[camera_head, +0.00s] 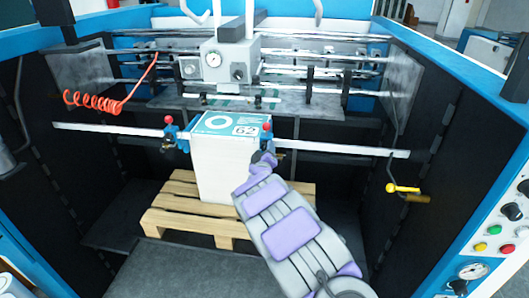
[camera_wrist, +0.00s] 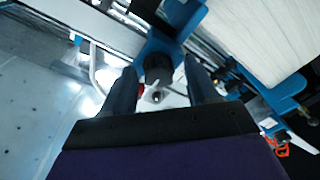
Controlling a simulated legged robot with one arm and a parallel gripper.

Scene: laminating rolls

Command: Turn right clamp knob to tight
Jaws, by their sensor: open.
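The right clamp is a blue block with a red-topped lever (camera_head: 267,127), at the right edge of the paper stack on a metal bar. In the wrist view the blue clamp body (camera_wrist: 160,42) carries a black round knob (camera_wrist: 157,68). My gripper (camera_wrist: 160,88) is open, with one dark finger on each side of the knob. I cannot tell whether the fingers touch it. In the head view my gripper (camera_head: 264,160) is just below the right clamp, and my arm hides part of that area. The left clamp (camera_head: 170,130) has a similar red-topped lever.
The white paper stack (camera_head: 222,172) stands on a wooden pallet (camera_head: 185,220) between dark side walls. The metal bar (camera_head: 345,149) spans the machine. A yellow crank handle (camera_head: 405,189) hangs at right, and a coiled red hose (camera_head: 95,99) at left.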

